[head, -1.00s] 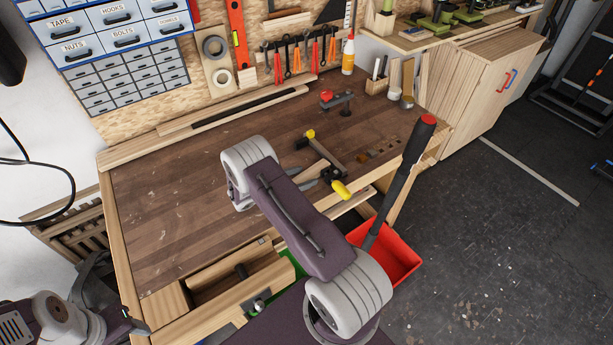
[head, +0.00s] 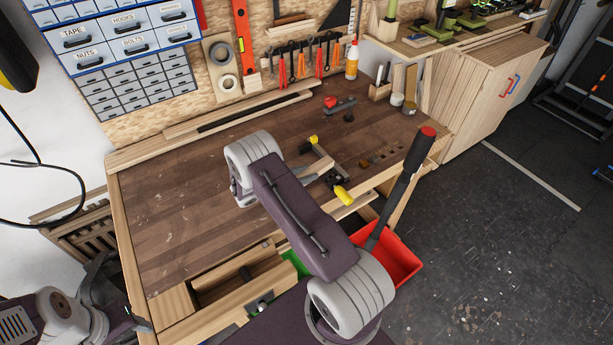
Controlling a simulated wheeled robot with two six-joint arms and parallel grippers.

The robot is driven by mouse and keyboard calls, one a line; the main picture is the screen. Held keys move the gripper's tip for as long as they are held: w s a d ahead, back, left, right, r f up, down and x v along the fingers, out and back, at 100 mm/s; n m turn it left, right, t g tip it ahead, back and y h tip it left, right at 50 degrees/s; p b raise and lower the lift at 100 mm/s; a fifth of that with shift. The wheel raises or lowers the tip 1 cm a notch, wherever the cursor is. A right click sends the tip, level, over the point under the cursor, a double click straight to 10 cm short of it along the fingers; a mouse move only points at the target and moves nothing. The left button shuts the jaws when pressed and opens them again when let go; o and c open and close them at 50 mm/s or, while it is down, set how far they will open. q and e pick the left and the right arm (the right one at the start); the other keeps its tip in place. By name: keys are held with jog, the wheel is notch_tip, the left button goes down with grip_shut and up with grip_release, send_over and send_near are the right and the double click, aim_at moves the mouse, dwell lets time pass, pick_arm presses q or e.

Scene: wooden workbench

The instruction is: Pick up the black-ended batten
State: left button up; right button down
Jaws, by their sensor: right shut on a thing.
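My right arm (head: 305,215) reaches over the bench from the bottom and covers much of its middle. A short piece of light wood, which I take to be the batten (head: 316,168), shows just right of the arm; its black end is not clear. My right gripper (head: 326,179) shows only in small part there, low over the bench, shut on the batten. How high the batten is held I cannot tell. My left arm (head: 62,312) is at the lower left corner, and its fingers cannot be made out.
A yellow-ended clamp (head: 343,195) lies close by at the bench's front edge. A red-capped black handle (head: 405,180) rises beside the arm above a red bin (head: 403,268). The bench's left part (head: 170,220) is clear.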

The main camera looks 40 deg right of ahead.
jog(key=s+d+r+p, duration=0.3)
jog(key=d+r, duration=0.3)
jog(key=d, duration=0.4)
jog(key=shift+s+d+r, duration=0.35)
jog(key=shift+s+r, duration=0.05)
jog(key=shift+s, duration=0.35)
